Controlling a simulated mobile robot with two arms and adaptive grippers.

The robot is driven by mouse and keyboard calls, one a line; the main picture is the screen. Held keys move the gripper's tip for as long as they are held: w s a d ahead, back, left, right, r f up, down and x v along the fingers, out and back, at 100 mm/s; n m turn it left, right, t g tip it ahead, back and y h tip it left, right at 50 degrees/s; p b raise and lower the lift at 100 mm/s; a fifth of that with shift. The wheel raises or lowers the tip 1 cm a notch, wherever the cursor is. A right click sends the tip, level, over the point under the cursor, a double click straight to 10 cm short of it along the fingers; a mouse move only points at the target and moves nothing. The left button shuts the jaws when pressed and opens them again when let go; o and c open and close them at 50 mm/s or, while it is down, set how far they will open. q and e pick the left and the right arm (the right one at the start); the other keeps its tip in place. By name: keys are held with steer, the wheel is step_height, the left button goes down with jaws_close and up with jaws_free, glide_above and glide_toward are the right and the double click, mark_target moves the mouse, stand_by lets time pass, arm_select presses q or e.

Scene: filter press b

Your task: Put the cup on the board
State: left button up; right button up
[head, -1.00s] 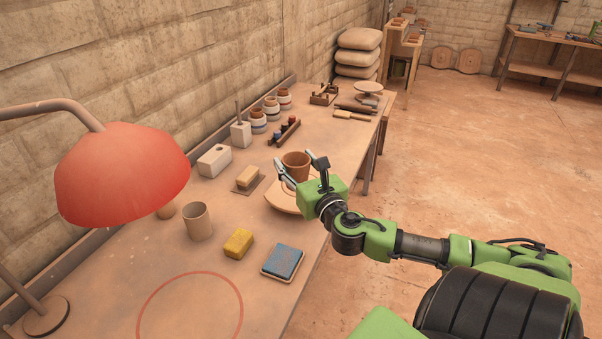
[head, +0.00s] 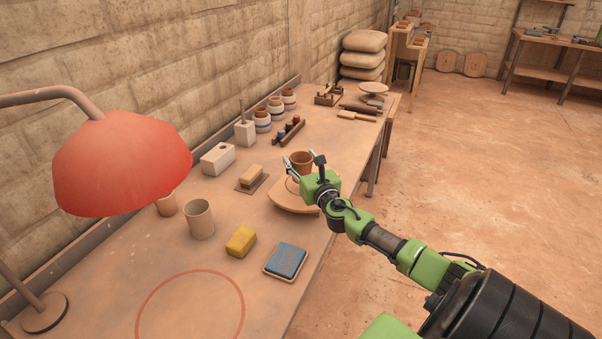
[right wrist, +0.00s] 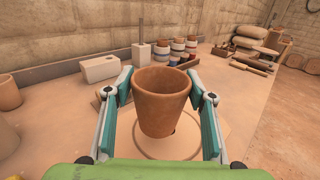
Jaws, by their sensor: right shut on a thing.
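My right gripper (head: 304,166) is shut on the cup, with one finger on each side. The right wrist view shows the cup (right wrist: 161,100) between the two teal finger pads, above the ringed board (right wrist: 205,143). A dark shadow spot shows under its base, and the cup looks a little above the board; the exact gap is unclear. My left gripper is not in view.
A beige cup (head: 200,220), a yellow sponge (head: 241,242) and a blue pad (head: 286,260) stand nearer. A brush block (head: 250,175) and white block (head: 217,159) lie left of the board. A red lamp (head: 120,165) overhangs the left. The red-ringed table area (head: 190,310) is clear.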

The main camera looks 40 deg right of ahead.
mark_target(301, 170)
steer(key=shift+w+d+f+b, duration=0.15)
steer(key=shift+f+b, duration=0.45)
steer(key=shift+f, duration=1.1)
steer(key=shift+f, duration=0.2)
steer(key=o, duration=1.2)
steer(key=shift+r, duration=0.2)
steer(key=v, duration=1.2)
